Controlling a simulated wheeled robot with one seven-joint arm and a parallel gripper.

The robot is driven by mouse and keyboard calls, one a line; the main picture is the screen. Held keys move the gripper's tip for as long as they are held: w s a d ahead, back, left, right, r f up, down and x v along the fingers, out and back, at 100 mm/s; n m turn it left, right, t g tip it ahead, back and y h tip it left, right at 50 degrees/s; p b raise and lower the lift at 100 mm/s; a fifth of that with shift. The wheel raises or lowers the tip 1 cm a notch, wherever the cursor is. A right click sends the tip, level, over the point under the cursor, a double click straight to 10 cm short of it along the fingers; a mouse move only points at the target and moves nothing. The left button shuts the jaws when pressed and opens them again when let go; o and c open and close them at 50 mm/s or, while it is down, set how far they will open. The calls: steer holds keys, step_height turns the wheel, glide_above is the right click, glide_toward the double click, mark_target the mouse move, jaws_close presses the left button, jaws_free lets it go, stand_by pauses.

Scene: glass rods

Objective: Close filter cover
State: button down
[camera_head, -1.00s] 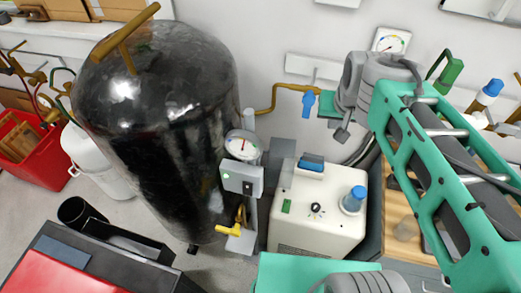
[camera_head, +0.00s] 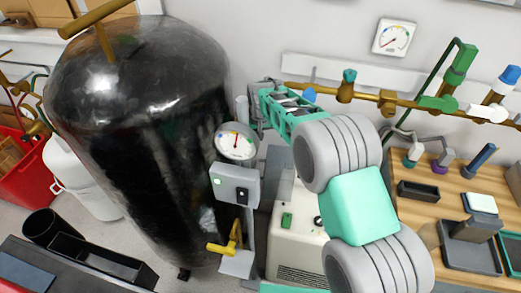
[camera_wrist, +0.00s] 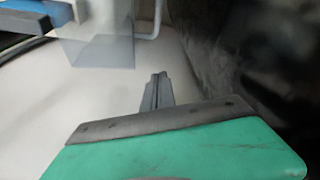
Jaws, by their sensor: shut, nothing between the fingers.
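The white box-shaped machine (camera_head: 300,245) stands right of the black tank, mostly hidden behind my arm in the head view. A pale surface (camera_wrist: 60,95), apparently its top, fills the left of the wrist view. A clear greyish see-through piece (camera_wrist: 95,45) stands there at upper left, below a blue part (camera_wrist: 50,17); it may be the filter cover, but I cannot tell whether it is open. My gripper (camera_wrist: 160,78) is shut and empty, right of and below the clear piece, apparently apart from it. In the head view my gripper's fingers cannot be made out.
The black tank (camera_head: 140,130) stands close on the left, with a gauge (camera_head: 236,141) and grey switch box (camera_head: 235,184) between it and the machine. Brass pipework (camera_head: 390,98) runs along the wall. A wooden bench (camera_head: 440,205) with trays is at right.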

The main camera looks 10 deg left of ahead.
steer(key=d+p+x, duration=0.1)
steer(key=x, duration=0.8)
steer(key=s+p, duration=0.1)
steer(key=s, duration=0.2)
steer(key=shift+s+d+p, duration=0.15)
steer(key=shift+s+p, duration=0.2)
steer(key=shift+s, duration=0.05)
steer(key=shift+s, duration=0.1)
